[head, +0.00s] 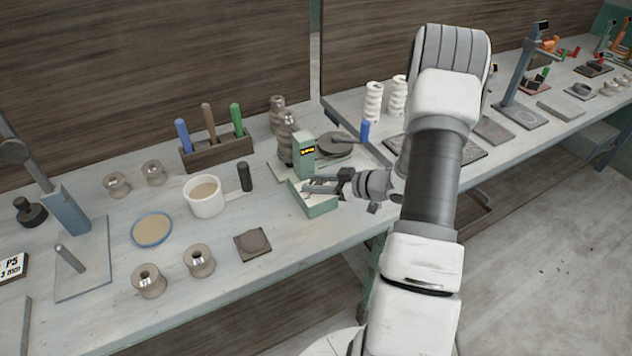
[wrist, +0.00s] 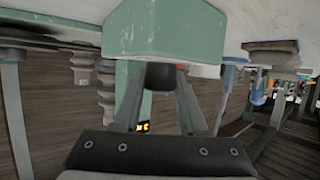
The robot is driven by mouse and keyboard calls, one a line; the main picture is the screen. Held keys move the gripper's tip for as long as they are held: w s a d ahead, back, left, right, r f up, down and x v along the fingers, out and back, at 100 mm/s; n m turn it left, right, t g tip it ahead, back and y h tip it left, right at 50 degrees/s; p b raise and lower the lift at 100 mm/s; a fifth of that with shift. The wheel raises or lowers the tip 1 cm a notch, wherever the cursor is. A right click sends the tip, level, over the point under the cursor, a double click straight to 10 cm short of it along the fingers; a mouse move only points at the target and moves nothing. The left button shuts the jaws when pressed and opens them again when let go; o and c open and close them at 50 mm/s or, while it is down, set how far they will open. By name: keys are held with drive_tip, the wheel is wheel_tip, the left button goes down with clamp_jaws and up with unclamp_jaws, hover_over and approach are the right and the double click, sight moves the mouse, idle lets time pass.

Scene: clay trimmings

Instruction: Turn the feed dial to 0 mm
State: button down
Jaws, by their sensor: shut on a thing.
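A pale green machine housing (head: 316,206) stands near the front edge of the bench, with a green column (head: 302,165) and a small lit display (head: 307,151) behind it. The display's figures are too small to read. My gripper (head: 326,186) reaches in from the right at the housing. In the wrist view the green housing (wrist: 165,35) fills the top, and a dark round dial (wrist: 161,76) sits against it. My gripper's two fingers (wrist: 160,90) stand on either side of the dial, shut on it. The dial's marks are not visible, and the dial is hidden in the head view.
Left of the machine stand a black cylinder (head: 245,177), a white pot (head: 204,203) and a dark square slab (head: 252,243). A tool rack (head: 217,152) with coloured handles is behind. A blue-handled piece (head: 365,131) stands to the right.

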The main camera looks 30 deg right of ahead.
drive_tip(key=shift+c, duration=2.2)
unclamp_jaws()
drive_tip(key=shift+h, duration=0.3)
